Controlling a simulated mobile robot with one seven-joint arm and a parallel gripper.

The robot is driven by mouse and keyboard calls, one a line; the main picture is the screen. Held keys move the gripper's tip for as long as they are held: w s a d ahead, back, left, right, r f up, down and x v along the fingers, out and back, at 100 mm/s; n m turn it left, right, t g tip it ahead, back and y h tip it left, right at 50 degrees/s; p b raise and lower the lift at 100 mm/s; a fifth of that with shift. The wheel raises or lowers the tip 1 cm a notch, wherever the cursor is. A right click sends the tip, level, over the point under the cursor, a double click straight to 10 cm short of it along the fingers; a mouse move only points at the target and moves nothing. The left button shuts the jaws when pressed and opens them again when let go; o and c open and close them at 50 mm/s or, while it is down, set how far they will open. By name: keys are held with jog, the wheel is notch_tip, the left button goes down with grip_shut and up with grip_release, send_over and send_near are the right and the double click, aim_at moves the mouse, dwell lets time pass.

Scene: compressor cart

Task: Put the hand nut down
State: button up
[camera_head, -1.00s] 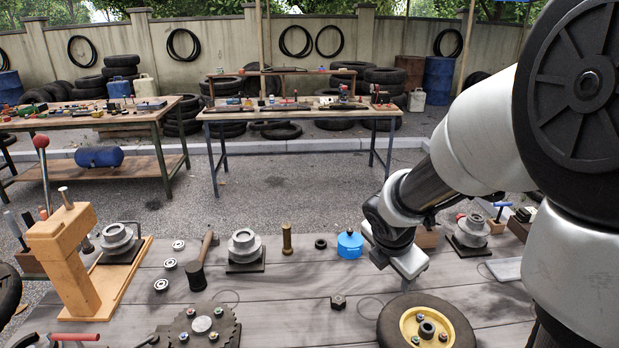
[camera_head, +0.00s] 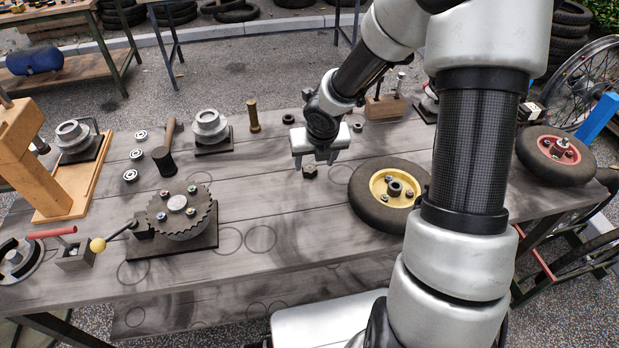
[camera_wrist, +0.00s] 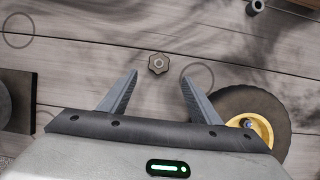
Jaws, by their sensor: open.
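The hand nut (camera_head: 309,171), a small dark lobed knob with a centre hole, lies on the grey plank tabletop, left of the yellow-hubbed wheel (camera_head: 361,207). In the wrist view the hand nut (camera_wrist: 158,63) shows beyond the fingertips, centred between them and apart from both. My gripper (camera_head: 315,164) points down close to the nut in the head view. In the wrist view my gripper (camera_wrist: 159,77) is open with nothing between its fingers. The exact height of the fingers above the table is hard to tell.
A toothed gear on a dark base (camera_head: 205,239) stands to the left. A mallet (camera_head: 164,160), a brass post (camera_head: 254,116) and a metal flanged part (camera_head: 210,127) stand behind. Bare planks with drawn rings lie in front of the nut. A red-hubbed wheel (camera_head: 543,168) is far right.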

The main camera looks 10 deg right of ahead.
aim_at(310, 168)
jog(key=b+x, duration=0.1)
jog(key=x, duration=0.2)
jog(key=w+b+x, duration=0.1)
jog(key=b+x, duration=0.1)
jog(key=x, duration=0.1)
jog(key=shift+w+a+f, duration=0.1)
jog(key=shift+a, duration=0.1)
jog(key=c, duration=1.2)
